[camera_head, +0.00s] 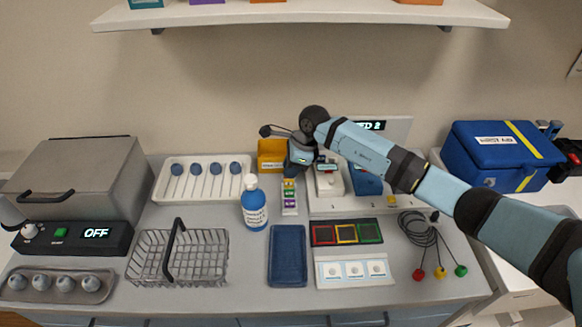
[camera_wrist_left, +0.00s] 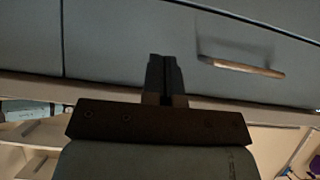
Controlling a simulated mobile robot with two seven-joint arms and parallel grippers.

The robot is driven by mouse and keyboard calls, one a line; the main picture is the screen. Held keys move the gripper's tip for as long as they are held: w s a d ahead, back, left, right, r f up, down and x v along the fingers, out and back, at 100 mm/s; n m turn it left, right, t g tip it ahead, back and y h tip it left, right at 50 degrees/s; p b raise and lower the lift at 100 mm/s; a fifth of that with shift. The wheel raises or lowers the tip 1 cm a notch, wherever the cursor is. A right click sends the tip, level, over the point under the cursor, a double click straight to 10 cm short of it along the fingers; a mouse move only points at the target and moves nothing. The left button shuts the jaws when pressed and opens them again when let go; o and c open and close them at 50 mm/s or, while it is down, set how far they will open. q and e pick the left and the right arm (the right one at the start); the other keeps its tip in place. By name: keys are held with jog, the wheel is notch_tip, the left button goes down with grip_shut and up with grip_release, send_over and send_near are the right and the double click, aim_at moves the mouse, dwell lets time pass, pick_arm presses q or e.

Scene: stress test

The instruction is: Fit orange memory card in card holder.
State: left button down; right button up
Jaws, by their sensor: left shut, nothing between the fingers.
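A narrow pale holder (camera_head: 290,211) stands upright-looking on the counter, with yellow, green and purple pieces in a column; it looks like the card holder. My right gripper (camera_head: 295,172) is just above and behind its far end, pointing down. Its fingertips are too small and dark to show whether they are open or hold anything. I cannot make out the orange memory card for certain; it may be hidden by the gripper. My left gripper (camera_wrist_left: 165,75) is shut and empty in the left wrist view, in front of the grey cabinet front. It is not in the head view.
A blue-labelled bottle (camera_head: 254,207) stands close left of the holder. A yellow bin (camera_head: 271,150) is behind it, a blue tray (camera_head: 287,256) in front. A wire basket (camera_head: 190,262) is farther left. A drawer handle (camera_wrist_left: 240,68) is near my left gripper.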

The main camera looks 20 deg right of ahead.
jog(key=shift+r+p, duration=0.85)
jog(key=shift+r, duration=1.1)
jog(key=o, duration=0.5)
jog(key=shift+o, duration=0.2)
jog(key=shift+r+p, duration=0.5)
jog(key=shift+r, duration=1)
jog(key=shift+f, duration=0.1)
